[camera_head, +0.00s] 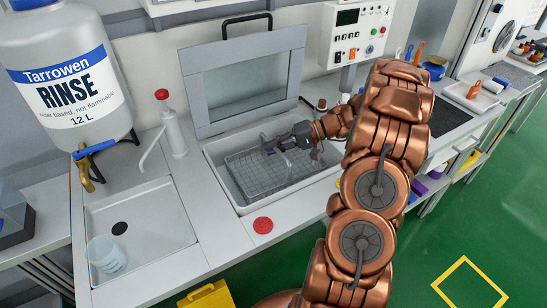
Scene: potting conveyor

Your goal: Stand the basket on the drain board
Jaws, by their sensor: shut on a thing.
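The grey wire-mesh basket (252,178) sits level in the open rectangular tank (226,196) at the middle of the bench. My gripper (275,145) is at the basket's far side, shut on what looks like its upright handle. My gripper and wrist hide part of the handle and the basket's right end. I cannot tell whether the basket touches the tank floor. A shallow white recessed board with a dark round drain (119,228), seemingly the drain board, lies left of the tank. A clear cup (106,256) stands at its near left corner.
The tank's framed glass lid (244,80) stands raised behind it. A white pump bottle with a red knob (172,128) stands between board and tank. A big rinse container (70,80) with a brass tap overhangs the board's far left. A red disc (263,225) lies before the tank.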

